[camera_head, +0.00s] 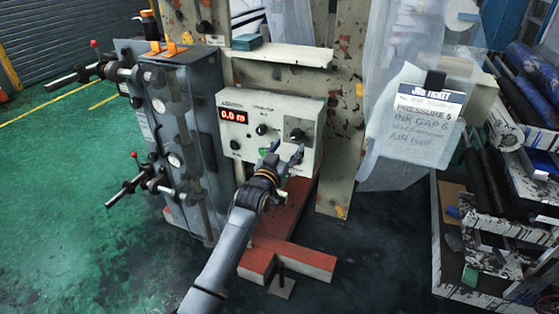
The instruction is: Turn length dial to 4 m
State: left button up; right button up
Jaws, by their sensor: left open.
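A beige control box (313,110) stands in the middle of the view. Its red display (233,116) seems to read 0.0 m. The box has a large dark dial (297,134) at the right, a small knob (261,129) in the middle and another knob (236,145) at the lower left. The labels are too small to tell which is the length dial. My left gripper (285,150) is open in front of the box, just below the large dial. I cannot tell whether it touches the box. It partly covers a green button (263,151). My right gripper is not in view.
A grey valve unit (190,110) with handles sticking out stands left of the box. A pale shelf (285,55) juts out above it. A job ticket (430,105) hangs on plastic film at the right. A rack of rolls (510,230) stands far right. Green floor is free at left.

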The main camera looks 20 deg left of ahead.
pick_arm(q)
jog(key=s, duration=0.6)
jog(key=shift+s+a, duration=0.15)
jog(key=shift+s, duration=0.1)
